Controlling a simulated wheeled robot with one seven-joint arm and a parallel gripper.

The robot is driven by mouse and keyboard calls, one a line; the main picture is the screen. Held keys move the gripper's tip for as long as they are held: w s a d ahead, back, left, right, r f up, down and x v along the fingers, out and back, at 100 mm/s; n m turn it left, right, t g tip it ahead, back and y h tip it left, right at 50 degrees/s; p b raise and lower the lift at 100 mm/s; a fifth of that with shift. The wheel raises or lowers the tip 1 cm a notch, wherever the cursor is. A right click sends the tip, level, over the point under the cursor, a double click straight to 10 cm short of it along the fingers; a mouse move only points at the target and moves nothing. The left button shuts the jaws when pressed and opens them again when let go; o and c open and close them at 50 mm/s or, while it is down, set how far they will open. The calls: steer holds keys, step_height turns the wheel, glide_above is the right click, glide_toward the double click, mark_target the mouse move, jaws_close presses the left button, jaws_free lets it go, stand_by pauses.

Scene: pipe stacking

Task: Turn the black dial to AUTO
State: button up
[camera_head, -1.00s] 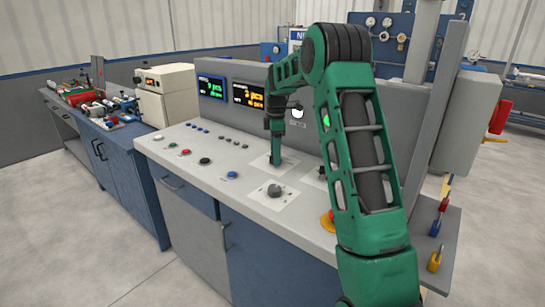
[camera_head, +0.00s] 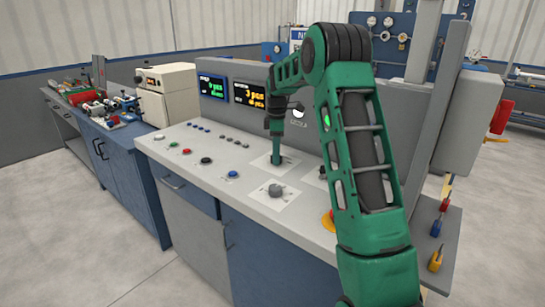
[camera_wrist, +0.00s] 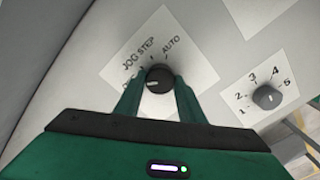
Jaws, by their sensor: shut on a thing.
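The black dial (camera_wrist: 159,78) sits on a white label plate (camera_wrist: 185,52) with the words JOG, STEP and AUTO in the wrist view. Part of the label at the lower left is hidden by a finger. My gripper (camera_wrist: 158,88) is shut on the dial, one green finger on each side. A pale mark on the dial points left, away from the AUTO word. In the head view my gripper (camera_head: 276,158) points down at the panel, and the dial is hidden behind it.
A grey dial (camera_wrist: 267,97) numbered 1 to 5 is close by; it also shows in the head view (camera_head: 275,190). Several push buttons (camera_head: 206,160) lie to the left on the console. Two displays (camera_head: 212,87) stand behind. An orange part (camera_head: 328,221) is beside my arm.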

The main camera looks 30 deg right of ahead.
steer(key=m, duration=0.6)
steer(key=shift+s+f, duration=0.1)
steer(key=shift+s, duration=0.05)
steer(key=m, duration=0.5)
steer(key=shift+m, duration=0.3)
steer(key=m, duration=1.1)
steer(key=shift+d, duration=0.1)
steer(key=o, duration=1)
steer(key=shift+s, duration=0.1)
steer(key=shift+o, duration=0.2)
